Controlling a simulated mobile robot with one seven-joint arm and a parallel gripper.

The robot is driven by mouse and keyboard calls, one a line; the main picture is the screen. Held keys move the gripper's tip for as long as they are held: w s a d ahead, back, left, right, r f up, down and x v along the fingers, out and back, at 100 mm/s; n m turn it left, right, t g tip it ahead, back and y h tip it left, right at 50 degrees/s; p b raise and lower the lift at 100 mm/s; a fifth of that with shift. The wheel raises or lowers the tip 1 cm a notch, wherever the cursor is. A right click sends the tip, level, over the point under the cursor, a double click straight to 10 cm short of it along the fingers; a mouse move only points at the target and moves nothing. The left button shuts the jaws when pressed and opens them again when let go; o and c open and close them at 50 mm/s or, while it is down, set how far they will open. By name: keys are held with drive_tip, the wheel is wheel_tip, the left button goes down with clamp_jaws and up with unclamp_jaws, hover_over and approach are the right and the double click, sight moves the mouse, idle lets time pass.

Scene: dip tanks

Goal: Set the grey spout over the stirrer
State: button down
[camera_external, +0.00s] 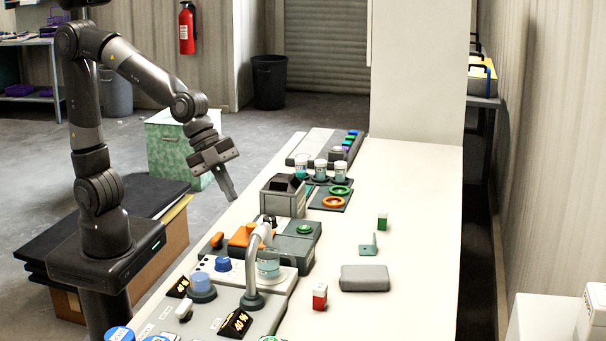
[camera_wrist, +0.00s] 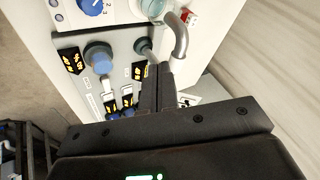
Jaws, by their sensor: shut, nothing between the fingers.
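The grey spout (camera_external: 259,248) is a curved pipe rising from a round base on a grey panel. It arches up beside the stirrer (camera_external: 222,279), a white unit with a blue knob and a clear beaker (camera_external: 268,264) of bluish liquid. In the wrist view the spout (camera_wrist: 180,40) bends toward the beaker (camera_wrist: 152,8); I cannot tell whether its end is exactly above it. The stirrer's blue knob (camera_wrist: 92,6) also shows there. My gripper (camera_external: 232,197) is shut and empty, raised in the air left of the bench, apart from the spout.
The grey panel (camera_wrist: 82,85) bears blue knobs and black displays. Behind the stirrer stand a grey box (camera_external: 283,202), green and orange rings and several beakers. A red-and-white block (camera_external: 320,296) and a grey pad (camera_external: 365,278) lie right of the spout. The bench's right side (camera_external: 415,230) is mostly clear.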

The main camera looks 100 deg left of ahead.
drive_tip(key=r, duration=0.1)
drive_tip(key=s+a+r, duration=0.1)
drive_tip(key=r, duration=0.1)
drive_tip(key=s+a+r, duration=0.1)
drive_tip(key=shift+a+r, duration=0.1)
drive_tip(key=shift+r, duration=0.05)
drive_tip(key=s+a+f+n+y, duration=0.1)
drive_tip(key=s+a+n, duration=0.3)
drive_tip(key=s, duration=0.5)
drive_tip(key=s+a+f+n+y, duration=0.1)
drive_tip(key=s+a+n, duration=0.3)
drive_tip(key=s+n, duration=0.5)
drive_tip(key=shift+s+a+f+n+g+y, duration=0.3)
drive_tip(key=shift+a+f, duration=0.05)
drive_tip(key=shift+a, duration=0.05)
idle(0.5)
